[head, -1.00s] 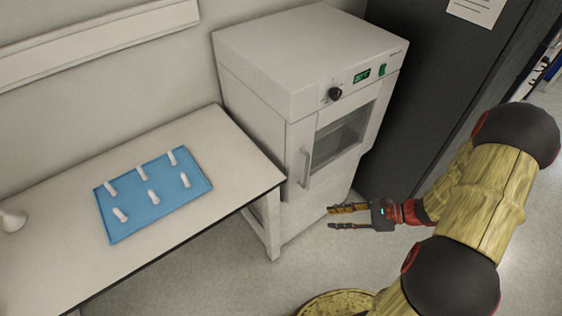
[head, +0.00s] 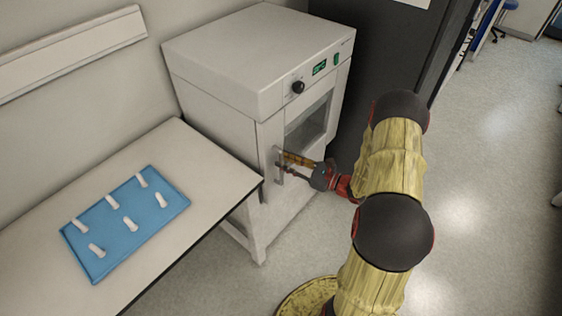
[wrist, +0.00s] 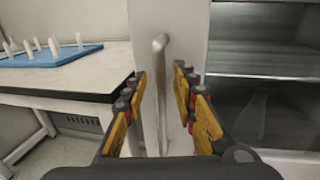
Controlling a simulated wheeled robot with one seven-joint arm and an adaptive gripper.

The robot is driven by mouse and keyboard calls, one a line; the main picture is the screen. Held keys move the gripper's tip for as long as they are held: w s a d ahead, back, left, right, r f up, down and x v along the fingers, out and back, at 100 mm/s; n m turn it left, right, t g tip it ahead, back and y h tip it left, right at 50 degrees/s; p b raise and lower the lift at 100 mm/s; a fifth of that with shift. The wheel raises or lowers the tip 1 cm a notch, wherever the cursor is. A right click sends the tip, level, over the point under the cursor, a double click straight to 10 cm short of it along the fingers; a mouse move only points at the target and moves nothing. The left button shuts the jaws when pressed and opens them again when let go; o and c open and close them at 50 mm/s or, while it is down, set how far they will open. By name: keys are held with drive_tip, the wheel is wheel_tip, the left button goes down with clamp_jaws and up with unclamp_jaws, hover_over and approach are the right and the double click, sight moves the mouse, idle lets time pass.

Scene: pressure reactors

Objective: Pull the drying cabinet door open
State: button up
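The drying cabinet (head: 215,125) is a white box with a dark knob and a green display. Its door (head: 308,122) has a window and looks shut. The vertical metal handle (head: 279,165) is on the door's left side. My gripper (head: 281,161) is at the handle in the head view. In the wrist view, the handle (wrist: 161,90) stands between the two open fingers of my gripper (wrist: 160,85), with space on both sides. Shelves show through the window at right in the wrist view.
A white table (head: 190,150) stands left of the cabinet, its corner close to the door. A blue mat (head: 125,220) with several white pegs lies on it. A dark cabinet (head: 385,60) stands to the right. The floor (head: 490,200) at right is clear.

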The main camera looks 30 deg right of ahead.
drive_tip(key=shift+x, duration=0.85)
drive_tip(key=c, duration=0.3)
drive_tip(key=c, duration=0.4)
clamp_jaws()
